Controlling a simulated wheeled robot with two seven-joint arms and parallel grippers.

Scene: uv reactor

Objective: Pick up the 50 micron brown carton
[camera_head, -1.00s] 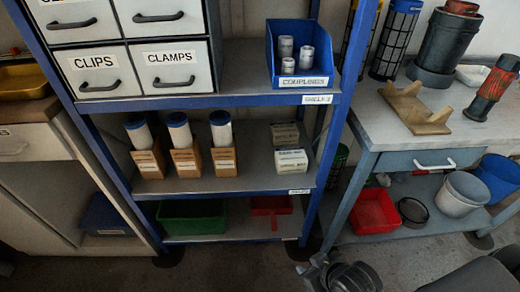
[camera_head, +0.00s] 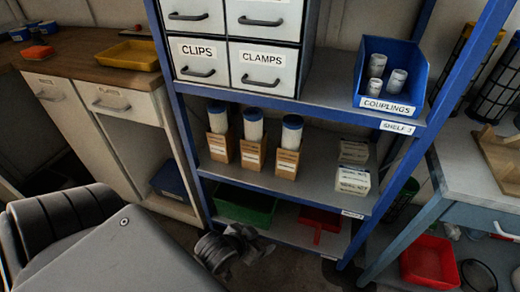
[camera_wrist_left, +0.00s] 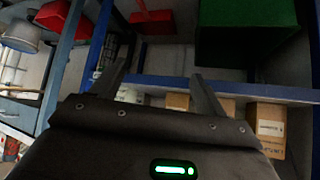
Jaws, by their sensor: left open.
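Three brown cartons stand in a row on the middle shelf, the left one (camera_head: 218,148), the middle one (camera_head: 253,155) and the right one (camera_head: 287,163). Each holds a white cylinder with a dark blue cap. Their labels are too small to read, so I cannot tell which is 50 micron. My left gripper (camera_head: 252,240) is low in front of the shelf unit, below the cartons and apart from them. In the left wrist view its fingers (camera_wrist_left: 160,86) are spread and empty, with a brown carton (camera_wrist_left: 265,130) behind on the right. My right gripper is not in view.
White boxes (camera_head: 352,181) sit right of the cartons on the same shelf. A blue upright (camera_head: 408,140) bounds the shelf on the right. A blue couplings bin (camera_head: 388,104) is above.

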